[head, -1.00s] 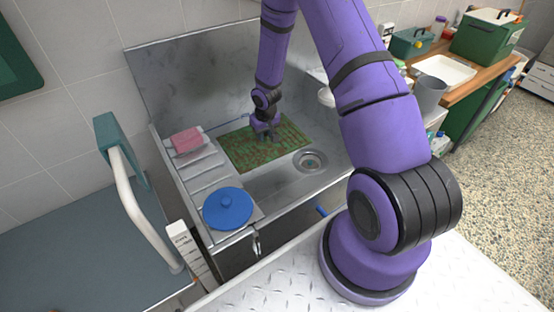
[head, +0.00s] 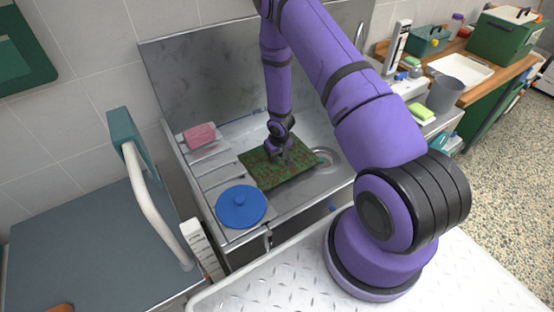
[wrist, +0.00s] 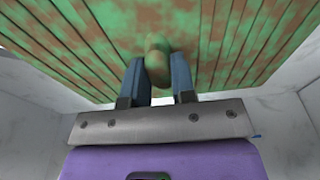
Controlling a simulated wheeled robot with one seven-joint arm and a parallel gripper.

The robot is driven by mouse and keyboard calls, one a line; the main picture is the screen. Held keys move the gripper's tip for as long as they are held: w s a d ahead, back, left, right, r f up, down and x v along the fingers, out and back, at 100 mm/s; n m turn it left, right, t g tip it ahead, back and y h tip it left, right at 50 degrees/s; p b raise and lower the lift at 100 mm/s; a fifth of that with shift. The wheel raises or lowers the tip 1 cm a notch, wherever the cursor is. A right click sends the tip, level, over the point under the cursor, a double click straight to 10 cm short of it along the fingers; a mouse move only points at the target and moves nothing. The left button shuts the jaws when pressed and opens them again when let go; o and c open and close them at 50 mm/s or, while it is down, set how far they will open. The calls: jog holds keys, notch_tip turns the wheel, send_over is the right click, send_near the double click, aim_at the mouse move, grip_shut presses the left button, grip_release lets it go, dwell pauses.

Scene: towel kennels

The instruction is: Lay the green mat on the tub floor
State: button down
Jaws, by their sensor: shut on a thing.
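The green mat (head: 297,171), mottled with brown, is over the metal tub (head: 235,137). Its right corner overlaps the drain (head: 325,158). In the wrist view the slatted mat (wrist: 235,35) spans the top, with a rounded green knob (wrist: 157,58) between the fingers. My gripper (head: 278,158) is shut on the mat, with its two blue-grey fingers (wrist: 158,80) on either side of the knob. I cannot tell whether the mat touches the tub floor.
A blue round lid (head: 241,207) and a pink sponge or cloth (head: 200,134) lie on the ribbed ledge at the tub's left. A white bent rail (head: 150,200) stands left of the tub. A wooden counter with a white tray (head: 462,72) and a grey jug (head: 443,95) is at the right.

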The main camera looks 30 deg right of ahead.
jog(key=shift+f, duration=1.25)
jog(key=c, duration=0.9)
grip_release()
jog(key=shift+f, duration=0.1)
jog(key=shift+c, duration=0.2)
notch_tip(320, 180, up, 12)
jog(key=s, duration=0.2)
notch_tip(320, 180, up, 18)
jog(key=h, duration=0.1)
send_over(279, 159)
jog(key=w, duration=0.1)
jog(key=s+a+r+t, duration=0.1)
jog(key=s+r, duration=0.2)
jog(key=r, duration=0.5)
jog(key=s+a+r+t, duration=0.1)
jog(key=s+a+r, duration=0.15)
jog(key=r, duration=0.55)
jog(key=s+a+r, duration=0.2)
jog(key=s+r, duration=0.3)
jog(key=s, duration=0.3)
jog(key=s+a+r+t, duration=0.1)
jog(key=s+a+r, duration=0.1)
jog(key=s+r, duration=0.3)
jog(key=s+a+r+y, duration=0.1)
jog(key=s+r, duration=0.4)
jog(key=s, duration=0.6)
jog(key=shift+a+r, duration=0.15)
jog(key=shift+a, duration=0.4)
